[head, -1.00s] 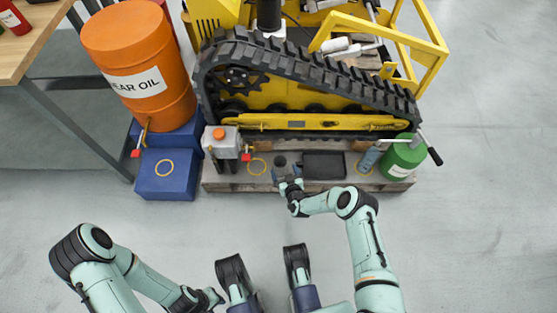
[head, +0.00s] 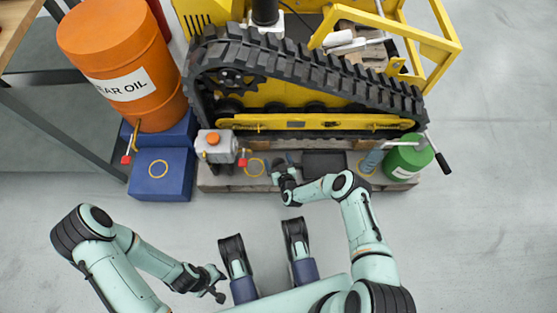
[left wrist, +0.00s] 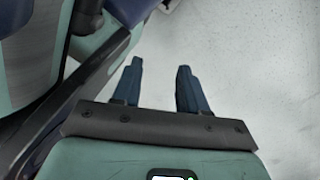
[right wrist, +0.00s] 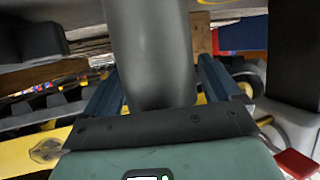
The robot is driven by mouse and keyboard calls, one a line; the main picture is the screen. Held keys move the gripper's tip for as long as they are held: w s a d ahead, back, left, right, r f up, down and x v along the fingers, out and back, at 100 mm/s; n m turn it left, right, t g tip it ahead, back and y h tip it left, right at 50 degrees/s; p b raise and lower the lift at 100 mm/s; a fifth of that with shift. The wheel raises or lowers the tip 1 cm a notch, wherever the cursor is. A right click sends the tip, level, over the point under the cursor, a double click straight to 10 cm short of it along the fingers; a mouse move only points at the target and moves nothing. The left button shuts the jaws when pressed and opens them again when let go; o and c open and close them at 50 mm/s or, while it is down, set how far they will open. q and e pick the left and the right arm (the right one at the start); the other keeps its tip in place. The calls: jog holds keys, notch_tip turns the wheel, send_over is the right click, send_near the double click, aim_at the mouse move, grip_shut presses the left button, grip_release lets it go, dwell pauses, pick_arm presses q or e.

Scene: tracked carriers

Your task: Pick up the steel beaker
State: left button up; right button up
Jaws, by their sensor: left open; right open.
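The steel beaker (right wrist: 148,50) is a dark grey cylinder filling the middle of the right wrist view. It stands between the two fingers of my right gripper (right wrist: 155,88), which are open on either side of it. In the head view, my right gripper (head: 283,174) is at the front of the wooden pallet and mostly hides the beaker; only a small dark part shows beyond it. My left gripper (head: 218,284) is open and empty over the floor at the lower left; its spread fingers (left wrist: 158,85) show in the left wrist view.
On the pallet (head: 235,183) are a grey can with an orange cap (head: 215,146), a yellow ring (head: 256,167), a black tray (head: 323,164) and a green can (head: 406,160). The track (head: 300,68) rises behind. A blue box (head: 160,176) and orange drum (head: 123,60) stand left.

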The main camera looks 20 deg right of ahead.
jog(key=shift+w, duration=0.15)
jog(key=c, duration=1.1)
